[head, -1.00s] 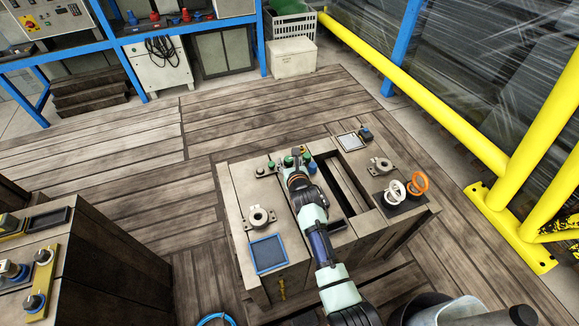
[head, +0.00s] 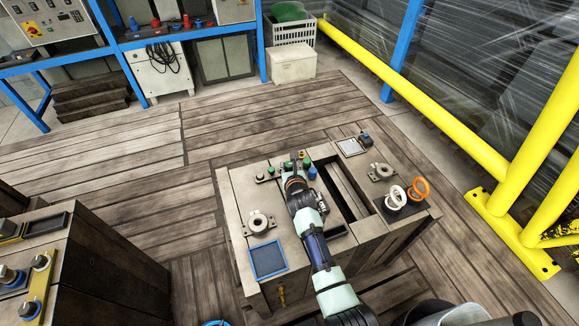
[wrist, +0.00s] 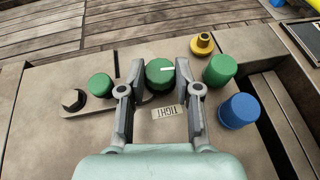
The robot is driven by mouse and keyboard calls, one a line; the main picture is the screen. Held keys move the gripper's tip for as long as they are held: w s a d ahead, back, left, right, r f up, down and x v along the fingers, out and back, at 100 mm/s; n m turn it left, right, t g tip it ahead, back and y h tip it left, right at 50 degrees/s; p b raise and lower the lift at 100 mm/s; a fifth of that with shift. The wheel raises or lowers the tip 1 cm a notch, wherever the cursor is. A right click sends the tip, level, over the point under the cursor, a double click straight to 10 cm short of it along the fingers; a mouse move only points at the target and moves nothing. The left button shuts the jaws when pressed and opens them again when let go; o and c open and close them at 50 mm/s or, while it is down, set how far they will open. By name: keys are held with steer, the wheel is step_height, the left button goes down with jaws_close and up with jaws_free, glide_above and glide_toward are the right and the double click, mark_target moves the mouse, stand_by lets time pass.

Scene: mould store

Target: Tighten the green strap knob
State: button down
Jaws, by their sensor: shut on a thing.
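A dark green round knob (wrist: 159,78) with a white line on its top sits between the two fingers of my gripper (wrist: 160,84) in the wrist view. The fingers are shut on its sides. The white line points to the right. A plate reading TIGHT (wrist: 167,112) lies just below the knob. A metal strap (wrist: 92,105) runs left from beside the knob, under a smaller green knob (wrist: 100,85), to a dark hex bolt (wrist: 73,100). In the head view my wrist hides most of the gripped knob.
A green cap (wrist: 219,70) and a blue cap (wrist: 239,111) stand close to the right finger. A yellow knob (wrist: 202,44) is behind them. A long open slot (head: 344,190) lies to the right. White (head: 396,195) and orange (head: 419,188) rings stand further right.

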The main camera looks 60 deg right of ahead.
steer(key=shift+w+a+m+g, duration=0.1)
steer(key=shift+w+m+g, duration=0.05)
steer(key=shift+m+g, duration=0.25)
steer(key=m+g+h, duration=0.1)
steer(key=m+g+b, duration=0.1)
steer(key=shift+w+f+g+h, duration=0.15)
steer(key=shift+g+h, duration=0.15)
steer(key=shift+h, duration=0.1)
steer(key=shift+w+m+g+h+b, duration=0.15)
steer(key=shift+m+g+b, duration=0.35)
steer(key=shift+m+g, duration=0.55)
steer(key=shift+w+m+g+h+b, duration=0.15)
steer(key=shift+m+g+b, duration=0.35)
steer(key=shift+m+g, duration=0.5)
steer(key=shift+s+a+g, duration=0.1)
steer(key=shift+s+g, duration=0.05)
steer(key=shift+g, duration=0.1)
steer(key=c, duration=0.8)
jaws_free()
